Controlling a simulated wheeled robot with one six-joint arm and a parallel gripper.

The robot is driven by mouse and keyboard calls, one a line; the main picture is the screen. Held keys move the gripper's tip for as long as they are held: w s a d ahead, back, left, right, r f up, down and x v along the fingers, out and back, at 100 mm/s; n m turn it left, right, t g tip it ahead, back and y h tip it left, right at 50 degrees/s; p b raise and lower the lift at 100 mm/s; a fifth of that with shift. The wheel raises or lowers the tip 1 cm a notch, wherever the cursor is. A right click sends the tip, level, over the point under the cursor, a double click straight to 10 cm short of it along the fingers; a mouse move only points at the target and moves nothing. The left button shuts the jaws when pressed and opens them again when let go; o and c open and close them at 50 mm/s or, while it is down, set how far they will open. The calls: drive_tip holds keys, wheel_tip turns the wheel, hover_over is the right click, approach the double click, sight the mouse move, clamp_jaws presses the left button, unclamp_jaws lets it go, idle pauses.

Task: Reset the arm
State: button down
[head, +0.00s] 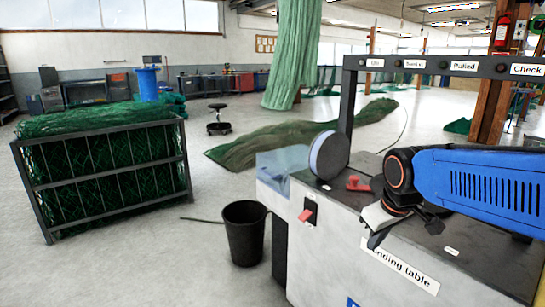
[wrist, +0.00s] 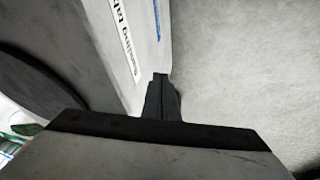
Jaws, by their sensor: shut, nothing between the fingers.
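My blue arm (head: 475,182) reaches in from the right over the grey worktable (head: 335,262), whose label reads "…nding table". My gripper (head: 374,241) points down beside the table's front edge, close to the label and partly in front of it. In the wrist view my gripper (wrist: 160,78) has its dark fingers together with nothing between them. The label (wrist: 126,40) and a strip of plain floor (wrist: 240,70) show past the fingers. I cannot tell whether the fingertips touch the table.
A grey disc (head: 329,156) and a red part (head: 358,184) are on the table near my wrist. A dark frame with labels (head: 465,66) rises behind. A black bin (head: 244,232) stands left of the table, and a net-filled rack (head: 107,176) farther left.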

drive_tip(key=s+d+f+m, duration=0.1)
drive_tip(key=s+f+m, duration=0.1)
drive_tip(key=s, duration=0.6)
drive_tip(key=s+d+f+m, duration=0.2)
drive_tip(key=s+f, duration=0.1)
drive_tip(key=s, duration=0.6)
drive_tip(key=shift+s+d+f+m, duration=0.2)
drive_tip(key=shift+s+f+m, duration=0.05)
drive_tip(key=shift+m, duration=0.05)
drive_tip(key=c, duration=2.4)
unclamp_jaws()
drive_tip(key=shift+c, duration=0.2)
